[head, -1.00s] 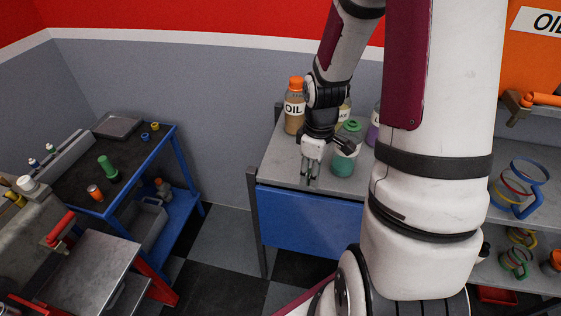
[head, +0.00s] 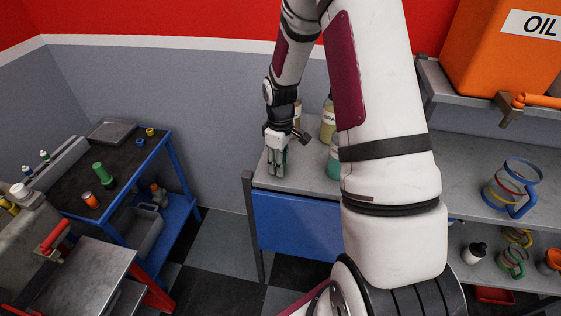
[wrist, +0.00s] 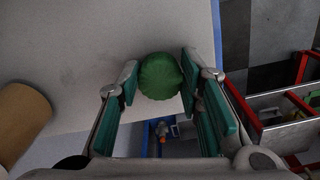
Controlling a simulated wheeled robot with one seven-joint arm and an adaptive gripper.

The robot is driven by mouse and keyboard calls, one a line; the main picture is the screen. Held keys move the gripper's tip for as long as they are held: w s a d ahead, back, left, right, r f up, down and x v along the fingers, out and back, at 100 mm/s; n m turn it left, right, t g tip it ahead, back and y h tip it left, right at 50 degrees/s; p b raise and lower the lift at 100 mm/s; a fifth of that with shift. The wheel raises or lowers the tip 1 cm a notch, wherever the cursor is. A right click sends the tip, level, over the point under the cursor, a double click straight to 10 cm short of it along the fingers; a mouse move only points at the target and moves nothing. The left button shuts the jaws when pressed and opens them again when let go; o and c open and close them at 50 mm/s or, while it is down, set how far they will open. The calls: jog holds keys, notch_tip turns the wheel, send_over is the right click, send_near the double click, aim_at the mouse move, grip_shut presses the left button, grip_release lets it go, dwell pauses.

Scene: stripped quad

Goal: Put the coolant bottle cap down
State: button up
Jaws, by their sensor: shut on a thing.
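The green, ribbed coolant bottle cap (wrist: 160,76) sits between the two fingertips of my gripper (wrist: 160,88) in the wrist view. My gripper is shut on it. In the head view my gripper (head: 277,168) points down at the left end of the grey bench top (head: 310,182), and the cap is too small to make out there. The wrist view shows the cap near the bench edge; I cannot tell whether it touches the surface. The teal coolant bottle (head: 333,165) stands to the right of my gripper, partly hidden by my arm.
A yellowish bottle (head: 328,125) stands at the bench's back. A tan cylinder (wrist: 22,112) shows at the left of the wrist view. Bare bench top lies around my gripper. A blue cart (head: 165,165) stands left across a floor gap; shelves with jugs (head: 512,185) are right.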

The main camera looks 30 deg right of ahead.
jog(key=shift+f, duration=0.2)
jog(key=o, duration=0.8)
jog(key=shift+o, duration=0.2)
jog(key=shift+r, duration=0.1)
jog(key=s+a+r+m+t, duration=0.1)
jog(key=s+a+r, duration=0.1)
jog(key=r, duration=0.8)
jog(key=s+a+r, duration=0.1)
jog(key=a+r, duration=0.1)
jog(key=r, duration=0.8)
jog(key=s+a+r+m+t, duration=0.2)
jog(key=s+a+r, duration=0.3)
jog(key=s, duration=0.5)
jog(key=s+a+r+m+t, duration=0.1)
jog(key=s+a+r+m, duration=0.2)
jog(key=s, duration=0.7)
notch_tip(320, 180, up, 2)
jog(key=shift+s+a+r+t, duration=0.15)
jog(key=shift+a+t, duration=0.25)
jog(key=shift+a, duration=0.75)
